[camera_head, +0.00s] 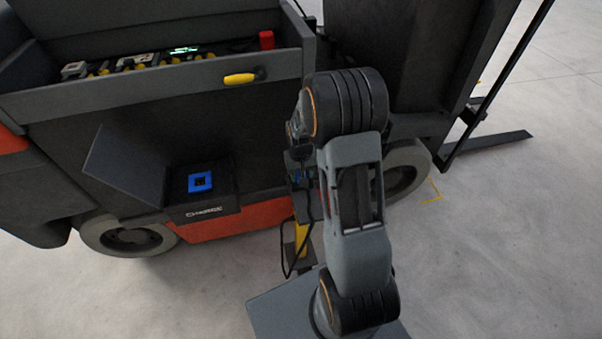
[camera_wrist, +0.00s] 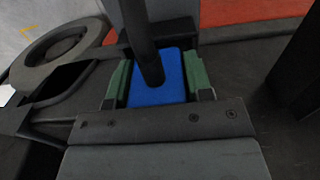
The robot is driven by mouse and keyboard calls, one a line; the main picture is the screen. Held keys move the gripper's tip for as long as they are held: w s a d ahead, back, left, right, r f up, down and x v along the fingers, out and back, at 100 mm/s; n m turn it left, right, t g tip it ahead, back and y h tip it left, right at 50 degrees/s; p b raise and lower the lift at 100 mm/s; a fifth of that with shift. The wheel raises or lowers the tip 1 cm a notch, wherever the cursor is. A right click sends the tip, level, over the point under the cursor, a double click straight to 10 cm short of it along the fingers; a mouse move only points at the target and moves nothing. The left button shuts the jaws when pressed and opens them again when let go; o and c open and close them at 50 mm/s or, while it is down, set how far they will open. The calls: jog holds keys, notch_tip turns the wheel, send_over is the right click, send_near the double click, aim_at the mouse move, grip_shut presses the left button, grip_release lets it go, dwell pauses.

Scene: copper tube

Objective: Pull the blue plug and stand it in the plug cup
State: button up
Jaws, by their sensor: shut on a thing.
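My gripper (camera_wrist: 158,88) is shut on the blue plug (camera_wrist: 160,94), its green pads on either side of it. A thick black cable (camera_wrist: 143,35) rises from the plug in the wrist view. In the head view my arm hides most of the gripper, and only a bit of blue (camera_head: 298,177) shows at the arm's left edge, near the top of a yellow post (camera_head: 301,238). A blue socket (camera_head: 200,182) with a dark square opening sits in the charge box on the truck, with no plug in it. I cannot make out the plug cup.
The charge box lid (camera_head: 124,167) stands open at the left. A yellow handle (camera_head: 240,79) is on the truck's side above. A black cable (camera_head: 284,262) hangs beside the post. Truck wheels (camera_head: 128,236) flank the area. Clear floor (camera_head: 500,230) lies at the right.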

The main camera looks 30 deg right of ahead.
jog(key=shift+f, duration=0.15)
jog(key=o, duration=1.7)
jog(key=shift+r+p, duration=4.15)
jog(key=shift+r, duration=1.4)
